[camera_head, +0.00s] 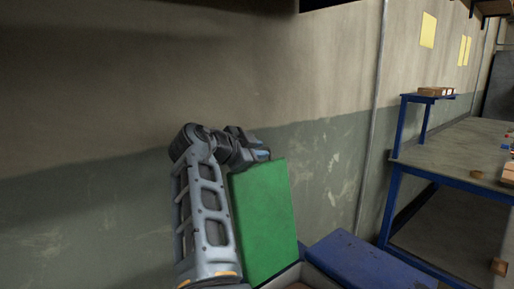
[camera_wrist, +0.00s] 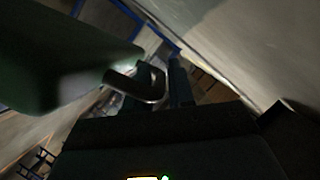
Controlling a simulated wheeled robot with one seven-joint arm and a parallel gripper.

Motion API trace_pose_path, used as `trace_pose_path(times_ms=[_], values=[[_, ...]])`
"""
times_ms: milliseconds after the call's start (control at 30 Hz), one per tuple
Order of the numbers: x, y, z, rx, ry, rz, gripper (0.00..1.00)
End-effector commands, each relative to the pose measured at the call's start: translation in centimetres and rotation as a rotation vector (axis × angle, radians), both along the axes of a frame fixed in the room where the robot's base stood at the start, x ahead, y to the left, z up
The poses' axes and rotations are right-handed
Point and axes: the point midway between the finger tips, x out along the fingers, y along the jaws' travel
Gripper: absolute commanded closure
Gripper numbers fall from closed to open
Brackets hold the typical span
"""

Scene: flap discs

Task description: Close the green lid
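The green lid (camera_head: 265,222) stands raised and nearly upright, tilted a little, in the head view. It also fills the upper left of the wrist view (camera_wrist: 60,62), dark and shaded. A metal loop handle (camera_wrist: 158,88) sticks out from the lid's edge there. My gripper (camera_head: 262,155) is at the lid's top edge, mostly hidden by my wrist in the head view. In the wrist view my gripper's dark fingers (camera_wrist: 160,92) are a little apart at the handle, with its bar between them. The dark picture does not show whether they press on it.
A container edge (camera_head: 312,276) shows below the lid, with a blue surface (camera_head: 362,262) to its right. A wall (camera_head: 110,200) stands close behind my arm and the lid. A workbench (camera_head: 450,160) with blue legs is at the right.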

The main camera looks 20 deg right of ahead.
Motion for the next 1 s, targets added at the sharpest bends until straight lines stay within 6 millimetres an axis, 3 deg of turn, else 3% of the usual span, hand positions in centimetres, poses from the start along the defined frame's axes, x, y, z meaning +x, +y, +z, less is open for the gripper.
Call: trace_pose_path(times_ms=[267, 500, 1000], values=[[0.07, -0.11, -0.05, 0.0, 0.0, 0.0, 0.78], [0.07, -0.09, -0.05, 0.0, 0.0, 0.0, 1.0], [0.06, -0.05, -0.13, 0.001, -0.001, 0.001, 1.0]])
